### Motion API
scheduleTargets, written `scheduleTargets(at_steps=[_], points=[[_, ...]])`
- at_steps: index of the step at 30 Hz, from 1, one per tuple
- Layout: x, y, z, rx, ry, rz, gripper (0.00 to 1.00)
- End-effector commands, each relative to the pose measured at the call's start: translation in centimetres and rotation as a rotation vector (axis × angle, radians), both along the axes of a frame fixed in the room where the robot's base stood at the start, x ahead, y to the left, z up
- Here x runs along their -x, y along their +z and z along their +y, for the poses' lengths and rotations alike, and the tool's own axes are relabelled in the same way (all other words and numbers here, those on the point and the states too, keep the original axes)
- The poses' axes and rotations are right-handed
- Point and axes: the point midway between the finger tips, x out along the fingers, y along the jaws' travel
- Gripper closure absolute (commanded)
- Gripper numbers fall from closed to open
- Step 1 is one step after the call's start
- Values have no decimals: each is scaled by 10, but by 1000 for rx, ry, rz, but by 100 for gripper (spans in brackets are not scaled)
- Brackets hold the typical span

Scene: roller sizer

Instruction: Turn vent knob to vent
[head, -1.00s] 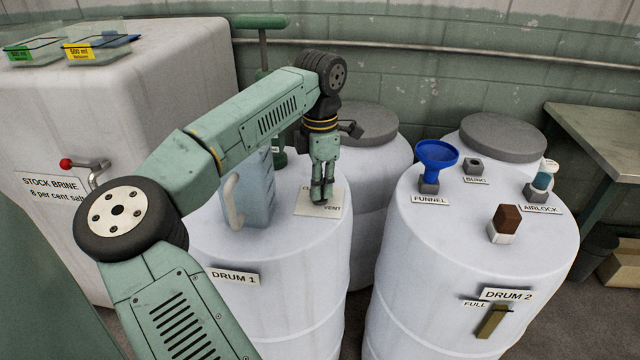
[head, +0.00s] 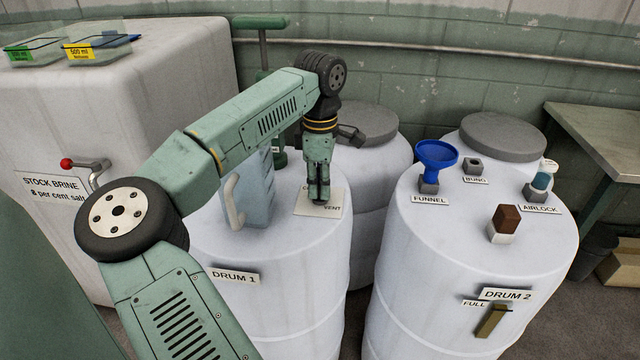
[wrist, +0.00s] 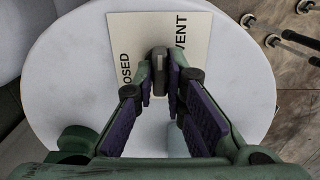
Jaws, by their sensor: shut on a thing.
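The vent knob (wrist: 159,60) is a small dark grey grip on a pale label plate (wrist: 140,25) on top of Drum 1 (head: 300,260). The plate (head: 333,208) reads "VENT" on one side, and on the other a partly covered word ending in "OSED". My gripper (wrist: 160,85) points down over the plate, its purple-padded fingers closed on the knob from both sides. In the wrist view the knob's long side runs roughly up the picture, between the two words. In the head view my gripper (head: 319,202) hides the knob.
A translucent blue jug (head: 262,190) with a pale handle stands on Drum 1, left of my gripper. Drum 2 (head: 420,290) at right carries a blue funnel (head: 437,155), a bung (head: 473,166) and an airlock (head: 541,182). A stock brine tank (head: 150,80) stands at left.

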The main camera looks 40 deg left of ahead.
Motion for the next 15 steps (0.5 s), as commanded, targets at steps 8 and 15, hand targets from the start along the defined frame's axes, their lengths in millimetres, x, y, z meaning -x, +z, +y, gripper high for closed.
scheduleTargets(at_steps=[8, 15], points=[[-1, 1, 0, 0, -3, -2, 86], [0, 0, 0, 0, -1, -1, 70]])
